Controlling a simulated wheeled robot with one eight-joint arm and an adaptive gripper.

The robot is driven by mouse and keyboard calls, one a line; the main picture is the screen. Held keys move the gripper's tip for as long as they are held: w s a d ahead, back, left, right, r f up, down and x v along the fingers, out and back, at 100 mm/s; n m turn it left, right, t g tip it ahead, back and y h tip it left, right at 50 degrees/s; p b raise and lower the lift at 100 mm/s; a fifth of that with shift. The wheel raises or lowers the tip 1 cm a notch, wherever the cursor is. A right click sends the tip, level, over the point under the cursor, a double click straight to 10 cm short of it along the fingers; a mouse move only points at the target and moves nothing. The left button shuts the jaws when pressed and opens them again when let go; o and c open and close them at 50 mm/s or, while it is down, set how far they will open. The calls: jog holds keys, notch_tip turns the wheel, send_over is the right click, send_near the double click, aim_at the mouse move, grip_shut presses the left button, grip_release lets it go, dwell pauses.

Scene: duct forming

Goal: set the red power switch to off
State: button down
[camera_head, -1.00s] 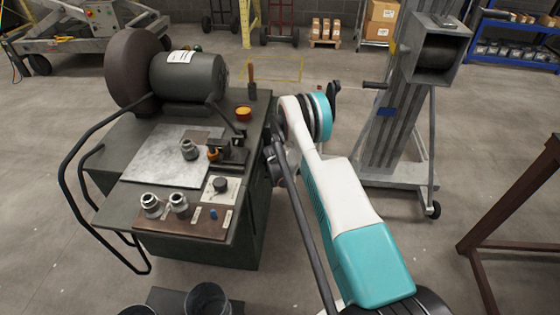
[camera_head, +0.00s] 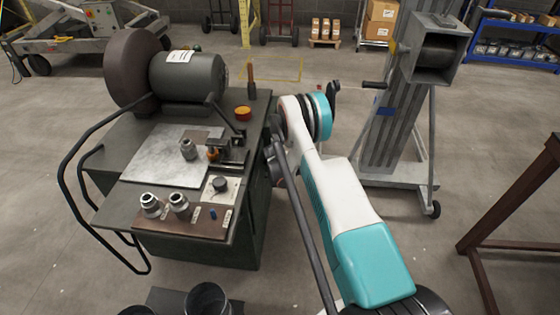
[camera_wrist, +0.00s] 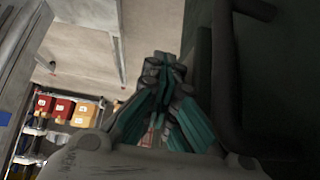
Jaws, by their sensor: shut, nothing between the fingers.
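I cannot make out a red power switch in either view. The dark green machine bench (camera_head: 245,225) stands left of my arm in the head view; its right side is partly hidden by the arm. My gripper (camera_wrist: 161,68) shows in the wrist view with its teal and grey fingers together and nothing between them. A dark surface (camera_wrist: 275,85) lies close to its right, with a thick dark bar (camera_wrist: 226,75) beside the fingers. In the head view my gripper is hidden behind the arm and bench.
The bench top carries a dark motor (camera_head: 188,75) with a large disc, an orange round knob (camera_head: 243,112), a black dial (camera_head: 220,184) and metal fittings (camera_head: 151,205). A grey lift stand (camera_head: 400,120) is right of my arm. A brown frame (camera_head: 510,220) stands far right.

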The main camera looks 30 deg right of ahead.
jog(key=v, duration=0.8)
jog(key=shift+s+a+f, duration=0.1)
